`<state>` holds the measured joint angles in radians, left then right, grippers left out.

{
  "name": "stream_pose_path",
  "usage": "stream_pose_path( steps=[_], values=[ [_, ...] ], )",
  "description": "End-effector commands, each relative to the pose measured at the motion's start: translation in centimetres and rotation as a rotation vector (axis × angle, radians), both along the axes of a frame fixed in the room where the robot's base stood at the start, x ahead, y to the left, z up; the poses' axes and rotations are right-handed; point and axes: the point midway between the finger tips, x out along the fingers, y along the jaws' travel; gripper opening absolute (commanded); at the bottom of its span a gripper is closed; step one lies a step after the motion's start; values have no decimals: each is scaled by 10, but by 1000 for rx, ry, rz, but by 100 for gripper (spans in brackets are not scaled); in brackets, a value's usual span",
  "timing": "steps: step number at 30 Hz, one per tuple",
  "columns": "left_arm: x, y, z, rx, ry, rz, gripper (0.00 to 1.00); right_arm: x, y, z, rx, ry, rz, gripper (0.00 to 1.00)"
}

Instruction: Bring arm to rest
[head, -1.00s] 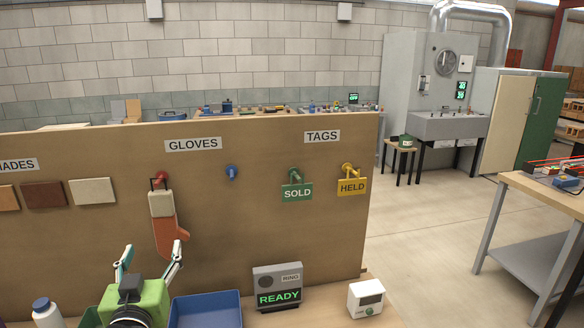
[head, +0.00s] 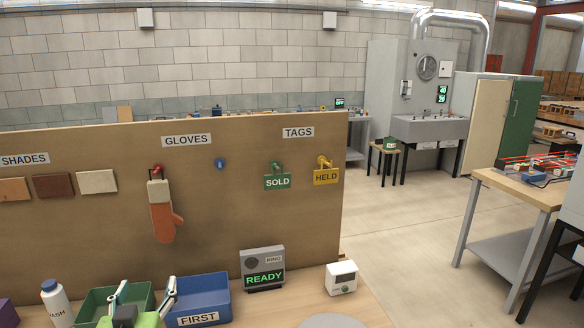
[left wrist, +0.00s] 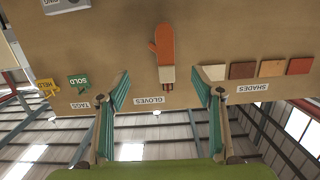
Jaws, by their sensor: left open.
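An orange glove (head: 162,220) with a pale cuff hangs from a red peg (head: 157,169) under the GLOVES sign on the brown board. The glove also shows in the left wrist view (left wrist: 163,50), upside down, beyond the fingers. My left gripper (head: 147,287) is at the bottom of the head view, below the glove and apart from it, in front of the bins. In the left wrist view my left gripper (left wrist: 161,88) has its two green fingers wide apart with nothing between them. My right gripper is not in view.
A green bin (head: 90,301) and a blue bin (head: 222,290) labelled FIRST stand near my left gripper. A bottle (head: 56,305), a READY display (head: 264,279) and a white box (head: 341,277) stand on the table. A blue peg (head: 220,163) is empty. Open floor lies right of the board.

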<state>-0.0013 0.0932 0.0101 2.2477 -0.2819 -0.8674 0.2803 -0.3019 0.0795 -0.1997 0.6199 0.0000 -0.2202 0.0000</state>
Motion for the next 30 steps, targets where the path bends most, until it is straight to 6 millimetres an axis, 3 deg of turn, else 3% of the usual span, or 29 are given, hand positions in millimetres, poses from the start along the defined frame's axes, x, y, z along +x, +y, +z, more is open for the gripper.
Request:
stream_pose_path(
  steps=[8,11,15,18,21,28,30],
  values=[
    [-45,-19,-80,-10,249,-43,61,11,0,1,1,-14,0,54],
    [-74,-29,-118,-15,377,-70,61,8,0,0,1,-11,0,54],
    [-137,-50,-178,-22,614,-132,61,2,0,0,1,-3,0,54],
    [-183,-64,-209,-26,764,-180,61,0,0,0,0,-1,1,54],
    [-224,-75,-231,-30,890,-224,61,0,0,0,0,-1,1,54],
    [-310,-97,-259,-40,1127,-326,61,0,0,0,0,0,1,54],
    [-304,-97,-280,-39,1136,-326,61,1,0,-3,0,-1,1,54]
  ],
)
